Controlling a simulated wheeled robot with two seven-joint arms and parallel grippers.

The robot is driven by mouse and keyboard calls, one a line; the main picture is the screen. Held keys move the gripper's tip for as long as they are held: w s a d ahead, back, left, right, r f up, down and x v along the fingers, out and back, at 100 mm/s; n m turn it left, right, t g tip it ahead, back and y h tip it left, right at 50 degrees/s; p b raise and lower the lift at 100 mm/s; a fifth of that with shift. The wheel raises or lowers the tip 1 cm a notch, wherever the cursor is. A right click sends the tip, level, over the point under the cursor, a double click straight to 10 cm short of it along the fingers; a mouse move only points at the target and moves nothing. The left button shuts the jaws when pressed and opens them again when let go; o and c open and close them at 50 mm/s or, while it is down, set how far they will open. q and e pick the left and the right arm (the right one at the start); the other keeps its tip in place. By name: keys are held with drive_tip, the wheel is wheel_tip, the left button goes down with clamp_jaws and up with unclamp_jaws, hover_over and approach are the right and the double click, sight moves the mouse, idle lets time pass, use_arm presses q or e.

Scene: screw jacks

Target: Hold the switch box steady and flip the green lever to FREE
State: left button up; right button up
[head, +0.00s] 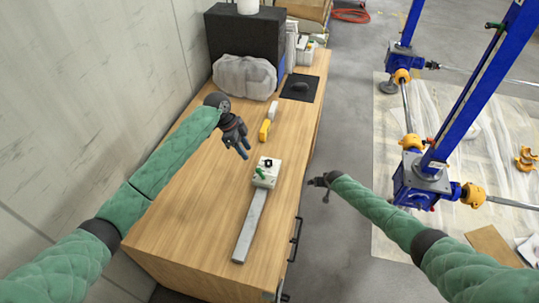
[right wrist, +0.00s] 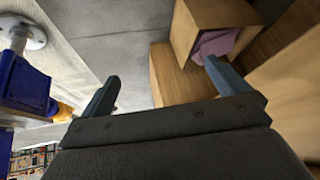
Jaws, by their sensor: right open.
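The switch box (head: 270,166) is a small cream-white box on the wooden bench, with a dark part on top and a long grey flat bar (head: 250,226) running from it toward the near edge. The green lever (head: 260,171) is on its left part; any lettering is too small to read. My left gripper (head: 243,152) hangs above the bench, left of and beyond the box, apart from it; its finger gap is unclear. My right gripper (head: 316,183) is off the bench's right edge, right of the box. In the right wrist view it is open and empty (right wrist: 162,74).
A yellow tool (head: 265,130), a black mat (head: 300,88) and a grey covered lump (head: 244,78) lie farther back on the bench (head: 190,205). Blue screw jacks (head: 420,178) stand right on the floor. An open wooden compartment with pinkish cloth (right wrist: 215,45) shows in the wrist view.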

drive_tip(key=w+d+r+m, duration=0.1)
drive_tip(key=w+d+r, duration=0.1)
drive_tip(key=w+r, duration=0.9)
drive_tip(key=w+d+r+m, duration=0.1)
drive_tip(key=w+r, duration=0.4)
drive_tip(key=r, duration=1.2)
drive_tip(key=s+a+f+g, duration=0.1)
drive_tip(key=s+a+g, duration=0.1)
drive_tip(key=s+a, duration=0.4)
drive_tip(key=s+a+g, duration=0.2)
drive_tip(key=s+a, duration=0.4)
drive_tip(key=a, duration=0.7)
drive_tip(key=s+a+f+g+h, duration=0.1)
drive_tip(key=s+a+g, duration=0.1)
drive_tip(key=s+a, duration=0.4)
drive_tip(key=shift+s+a+f+m, duration=0.1)
drive_tip(key=shift+a+f+m, duration=0.1)
drive_tip(key=shift+a, duration=0.65)
drive_tip(key=shift+a+f+m, duration=0.15)
drive_tip(key=shift+a+m, duration=0.05)
drive_tip(key=shift+a, duration=0.6)
drive_tip(key=shift+s+a+f, duration=0.1)
drive_tip(key=shift+s+a, duration=0.05)
drive_tip(key=shift+f, duration=3.75)
